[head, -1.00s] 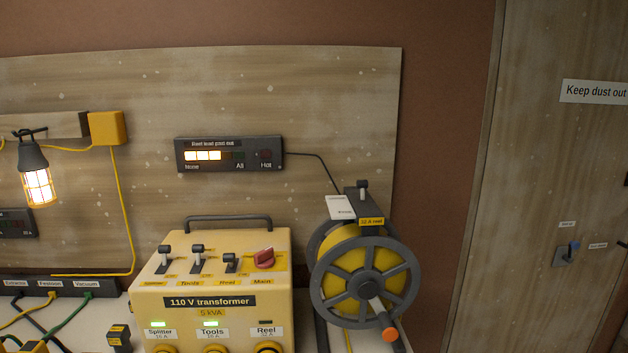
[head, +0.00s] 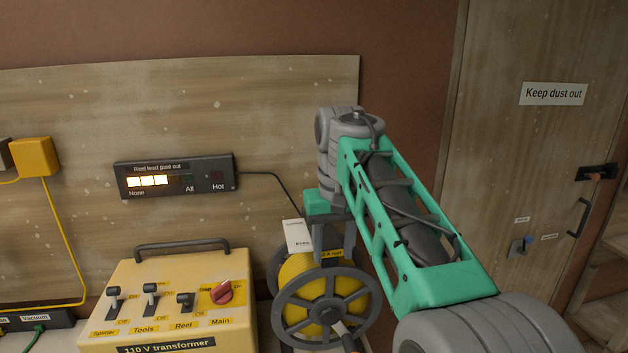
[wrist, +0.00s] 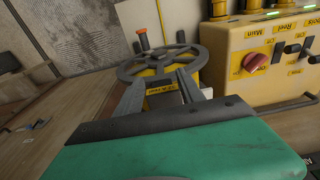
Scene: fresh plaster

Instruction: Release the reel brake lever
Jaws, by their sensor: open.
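The cable reel (head: 322,302) has yellow cable and a dark spoked wheel; it stands right of the transformer. It also shows in the wrist view (wrist: 160,62), with its orange handle knob. My gripper (head: 336,258) hangs down over the top of the reel, fingers apart. In the wrist view my gripper (wrist: 160,82) has its two grey fingers on either side of the yellow reel label (wrist: 161,90). The brake lever on top of the reel stand is hidden behind my gripper and arm in both views. I cannot tell whether the fingers touch anything.
The yellow transformer (head: 175,300) with switches and a red knob (head: 221,292) stands close at the left. A white tag (head: 297,235) hangs by the reel. The "Reel lead paid out" panel (head: 177,176) has several lit bars. A door (head: 520,150) is at the right.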

